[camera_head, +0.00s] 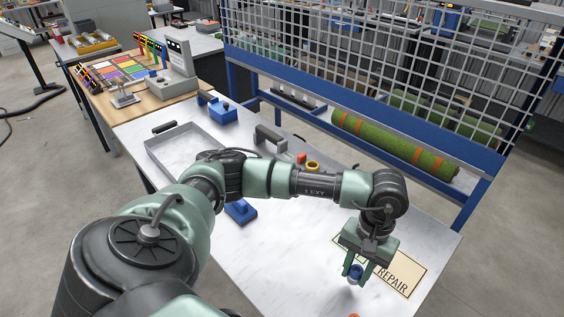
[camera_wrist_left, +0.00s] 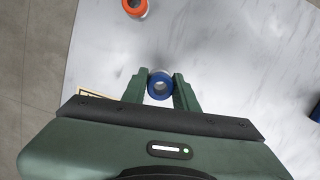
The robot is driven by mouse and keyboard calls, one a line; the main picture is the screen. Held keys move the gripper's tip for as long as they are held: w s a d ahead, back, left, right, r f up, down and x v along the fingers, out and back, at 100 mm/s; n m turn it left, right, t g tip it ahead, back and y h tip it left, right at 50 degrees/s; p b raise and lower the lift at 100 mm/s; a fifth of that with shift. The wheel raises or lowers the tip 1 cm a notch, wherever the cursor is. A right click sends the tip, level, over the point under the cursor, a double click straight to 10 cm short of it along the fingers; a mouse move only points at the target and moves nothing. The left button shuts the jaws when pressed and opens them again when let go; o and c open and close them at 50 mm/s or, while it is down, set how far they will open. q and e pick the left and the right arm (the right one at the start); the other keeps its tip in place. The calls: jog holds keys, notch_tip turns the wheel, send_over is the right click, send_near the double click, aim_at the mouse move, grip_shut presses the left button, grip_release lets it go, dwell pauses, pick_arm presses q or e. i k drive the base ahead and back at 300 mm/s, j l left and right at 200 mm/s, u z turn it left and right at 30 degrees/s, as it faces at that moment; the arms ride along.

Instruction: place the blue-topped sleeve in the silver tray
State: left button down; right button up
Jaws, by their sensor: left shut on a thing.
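The blue-topped sleeve (camera_head: 355,271) is between the fingers of my left gripper (camera_head: 357,270), beside the REPAIR card, low over the white table. In the left wrist view the sleeve's blue ring (camera_wrist_left: 160,86) shows from above, with a finger of the left gripper (camera_wrist_left: 160,90) on each side. My left gripper is shut on it. I cannot tell whether the sleeve touches the table. The silver tray (camera_head: 152,152) lies at the table's far left; its visible floor looks empty, and my left arm hides its near part. My right gripper is not in view.
The REPAIR card (camera_head: 404,272) lies beside the gripper. An orange-topped piece (camera_wrist_left: 134,8) stands near the sleeve. A blue block (camera_head: 240,211), a yellow ring (camera_head: 312,166) and an orange piece (camera_head: 301,157) are on the table. A mesh rack (camera_head: 400,60) stands behind.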

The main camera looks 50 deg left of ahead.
aim_at(192, 160)
jog(key=k+j+z, duration=0.15)
jog(key=j, duration=0.5)
jog(key=k+j+z, duration=0.15)
jog(key=k+j, duration=0.2)
jog(key=j, duration=0.3)
jog(key=k+j+z, duration=0.15)
jog(key=k+j, duration=0.15)
jog(key=j, duration=0.35)
jog(key=k+j+z, duration=0.1)
jog(key=k+j, duration=0.2)
jog(key=j, duration=0.25)
jog(key=k+j+z, duration=0.15)
jog(key=k+j, duration=0.2)
jog(key=j, duration=0.2)
jog(key=k+j+z, duration=0.15)
jog(key=k+j, duration=0.25)
jog(key=j, duration=0.15)
jog(key=i+j+z, duration=0.1)
jog(key=i+j, duration=0.15)
